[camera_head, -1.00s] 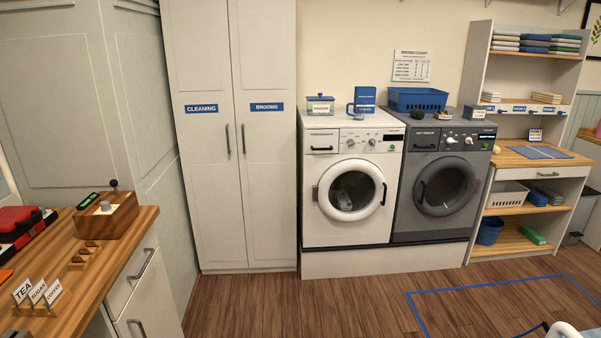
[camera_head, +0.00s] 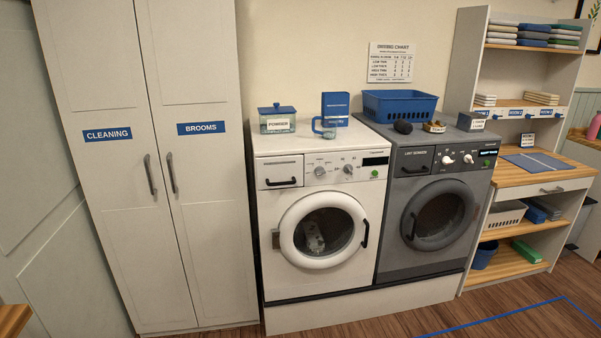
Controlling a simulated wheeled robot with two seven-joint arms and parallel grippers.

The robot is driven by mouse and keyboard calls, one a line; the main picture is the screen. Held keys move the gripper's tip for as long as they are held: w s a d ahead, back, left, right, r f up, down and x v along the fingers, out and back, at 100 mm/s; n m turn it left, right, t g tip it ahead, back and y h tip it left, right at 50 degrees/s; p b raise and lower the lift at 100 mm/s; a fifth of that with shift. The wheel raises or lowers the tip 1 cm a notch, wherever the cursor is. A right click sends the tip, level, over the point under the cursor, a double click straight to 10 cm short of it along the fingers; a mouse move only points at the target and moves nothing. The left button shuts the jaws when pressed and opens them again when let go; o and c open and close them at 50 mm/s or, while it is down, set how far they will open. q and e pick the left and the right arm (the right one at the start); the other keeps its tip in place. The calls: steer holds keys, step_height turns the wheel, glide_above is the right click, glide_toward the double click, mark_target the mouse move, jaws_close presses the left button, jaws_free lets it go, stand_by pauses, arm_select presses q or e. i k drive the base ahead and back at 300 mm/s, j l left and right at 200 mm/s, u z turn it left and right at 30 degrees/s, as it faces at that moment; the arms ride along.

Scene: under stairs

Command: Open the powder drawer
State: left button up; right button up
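The powder drawer (camera_head: 280,171) is at the top left of the white washing machine's front, with a dark bar handle (camera_head: 281,182) along its lower part. It looks closed. The white washing machine (camera_head: 264,225) stands on a low white plinth, its round door (camera_head: 324,229) shut with laundry behind the glass. On its top are a jar labelled POWDER (camera_head: 277,119), a clear cup with a blue handle (camera_head: 327,125) and a blue box (camera_head: 335,106). Neither of my grippers is in view.
The grey machine (camera_head: 396,252) with a lint drawer stands close on the right, a blue basket (camera_head: 400,104) on top. A tall cupboard (camera_head: 158,250) stands on the left. Shelving (camera_head: 549,185) is at right. Blue tape (camera_head: 510,315) marks the wooden floor.

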mark_target(283, 171)
steer(key=i+l+z, duration=0.1)
steer(key=i+z, duration=0.2)
steer(key=i, duration=0.5)
steer(key=i+j+z, duration=0.1)
steer(key=i+z, duration=0.2)
steer(key=i, duration=0.5)
